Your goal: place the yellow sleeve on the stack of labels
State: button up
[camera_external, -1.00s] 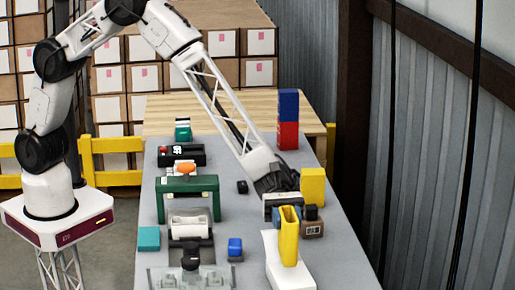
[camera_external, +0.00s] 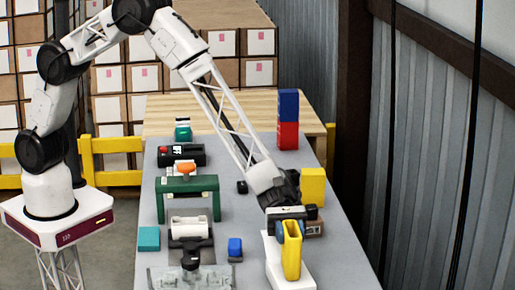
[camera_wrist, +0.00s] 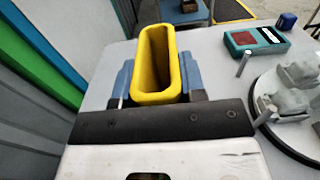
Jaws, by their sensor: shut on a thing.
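The yellow sleeve (camera_external: 292,252) is upright, a tall open-topped tube with a flat oblong mouth. My gripper (camera_external: 282,230) is shut on it, with blue fingers on either side. In the wrist view the sleeve (camera_wrist: 154,62) sits between these fingers, its hollow inside facing the camera. A white flat block (camera_external: 274,268), which looks like the stack of labels, lies under and around the sleeve at the front right of the grey table. I cannot tell whether the sleeve's lower end touches it.
A red and blue tower (camera_external: 288,120) stands farther back.

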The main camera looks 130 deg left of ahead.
jog(key=shift+f, duration=0.15)
jog(key=o, duration=1.1)
jog(key=shift+o, duration=0.2)
jog(key=shift+r, duration=0.2)
jog(key=v, duration=1.2)
